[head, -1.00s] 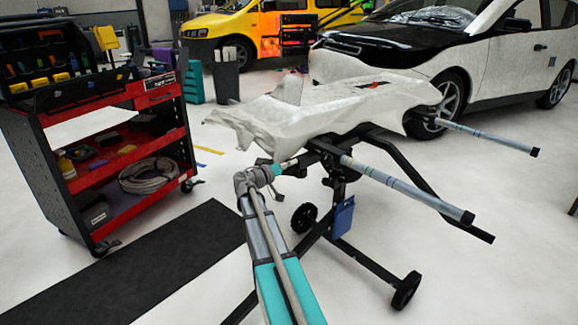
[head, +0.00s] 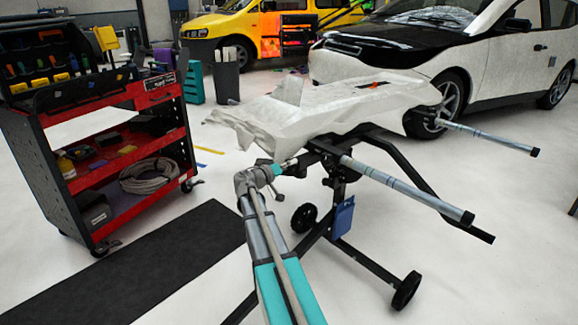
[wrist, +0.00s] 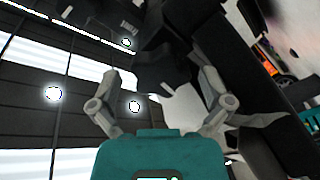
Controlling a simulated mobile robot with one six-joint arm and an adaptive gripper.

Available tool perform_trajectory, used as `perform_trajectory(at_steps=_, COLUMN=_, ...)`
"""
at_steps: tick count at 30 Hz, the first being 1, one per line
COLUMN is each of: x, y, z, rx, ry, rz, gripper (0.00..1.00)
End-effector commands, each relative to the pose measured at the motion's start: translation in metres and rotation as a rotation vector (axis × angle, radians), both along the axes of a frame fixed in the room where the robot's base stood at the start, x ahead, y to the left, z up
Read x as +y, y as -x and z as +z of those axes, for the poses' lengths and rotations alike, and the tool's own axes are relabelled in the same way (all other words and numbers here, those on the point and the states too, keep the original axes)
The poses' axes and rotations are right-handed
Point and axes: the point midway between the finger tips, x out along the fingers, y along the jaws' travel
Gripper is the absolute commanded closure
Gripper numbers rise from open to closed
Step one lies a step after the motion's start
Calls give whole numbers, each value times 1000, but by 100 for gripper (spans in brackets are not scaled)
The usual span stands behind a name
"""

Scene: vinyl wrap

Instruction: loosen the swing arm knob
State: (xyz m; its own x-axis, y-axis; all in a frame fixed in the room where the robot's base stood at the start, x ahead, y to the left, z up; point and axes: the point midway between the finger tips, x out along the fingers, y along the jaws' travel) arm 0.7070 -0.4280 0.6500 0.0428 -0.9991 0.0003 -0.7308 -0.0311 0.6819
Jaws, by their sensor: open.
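In the head view, a black wheeled stand (head: 347,242) holds a panel covered in crumpled white wrap (head: 330,108). My gripper (head: 290,164) is at the stand's upper frame, just under the left edge of the covered panel, and is small there. In the wrist view, my gripper (wrist: 160,74) is open, with a finger on each side of a dark part of the stand (wrist: 165,62). This part is above and between the fingertips, and I see no clear contact. I cannot tell for certain which dark shape is the swing arm knob.
Two padded grey bars (head: 405,187) stick out to the right of the stand. A red tool cart (head: 165,95) stands at the left, with a black mat (head: 150,265) in front. A white and black car (head: 480,60) is behind. A blue pouch (head: 343,217) hangs from the stand.

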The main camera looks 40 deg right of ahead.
Motion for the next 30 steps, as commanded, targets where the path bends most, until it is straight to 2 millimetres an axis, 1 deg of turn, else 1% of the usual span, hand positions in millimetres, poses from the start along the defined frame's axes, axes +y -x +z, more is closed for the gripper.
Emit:
perform_trajectory(at_steps=8, x=0, y=0, z=0, rx=-7, ry=-1, rz=1, gripper=0)
perform_trajectory(at_steps=14, x=0, y=0, z=0, rx=-52, ry=-3, rz=1, gripper=0)
perform_trajectory(at_steps=20, x=0, y=0, z=0, rx=-149, ry=-7, rz=1, gripper=0)
perform_trajectory(at_steps=30, x=0, y=1, z=0, rx=-373, ry=-16, rz=0, gripper=0)
